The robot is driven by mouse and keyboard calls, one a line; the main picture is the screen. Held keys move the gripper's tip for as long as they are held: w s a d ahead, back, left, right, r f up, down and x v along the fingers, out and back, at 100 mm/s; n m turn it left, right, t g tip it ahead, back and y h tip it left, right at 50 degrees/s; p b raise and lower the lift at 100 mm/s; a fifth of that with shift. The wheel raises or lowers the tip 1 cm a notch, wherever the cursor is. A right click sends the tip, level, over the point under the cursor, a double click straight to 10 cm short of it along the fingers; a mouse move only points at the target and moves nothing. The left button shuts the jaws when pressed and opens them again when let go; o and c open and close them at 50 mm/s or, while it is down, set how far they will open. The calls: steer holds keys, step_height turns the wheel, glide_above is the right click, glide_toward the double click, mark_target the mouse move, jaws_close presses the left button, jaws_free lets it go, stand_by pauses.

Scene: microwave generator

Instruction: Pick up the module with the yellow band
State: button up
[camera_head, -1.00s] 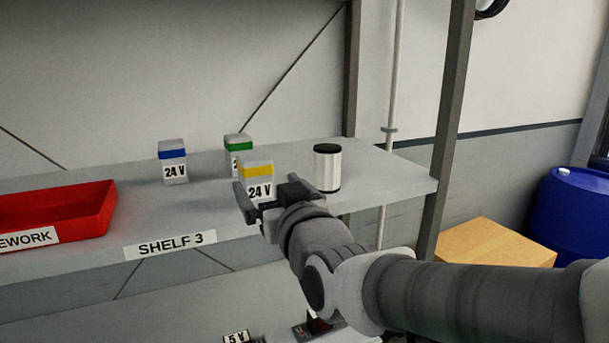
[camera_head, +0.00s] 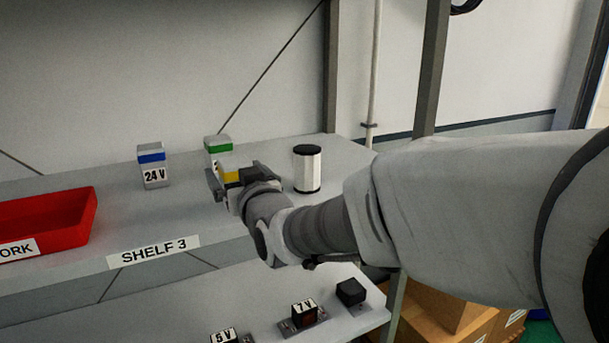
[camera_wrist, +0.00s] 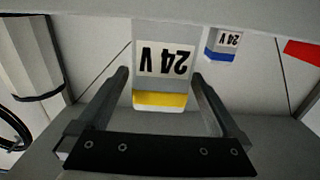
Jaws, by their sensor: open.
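The module with the yellow band (camera_head: 230,176) stands on the shelf, mostly hidden behind my gripper in the head view. In the wrist view, the yellow-band module (camera_wrist: 163,75) appears upside down with a "24 V" label, between the two fingers. My gripper (camera_head: 230,184) is open, with one finger on each side of the module. In the wrist view the gripper (camera_wrist: 160,85) shows a gap beside the module on the left; the right finger is close to it. I cannot tell whether it touches.
A blue-band module (camera_head: 153,166) stands to the left, and a green-band module (camera_head: 217,146) stands just behind. A black-and-white cylinder (camera_head: 307,169) stands close on the right. A red tray (camera_head: 70,217) is at the left. A lower shelf (camera_head: 190,312) holds small parts.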

steer(key=shift+w+a, duration=0.2)
steer(key=shift+w, duration=0.05)
jaws_close()
stand_by(0.4)
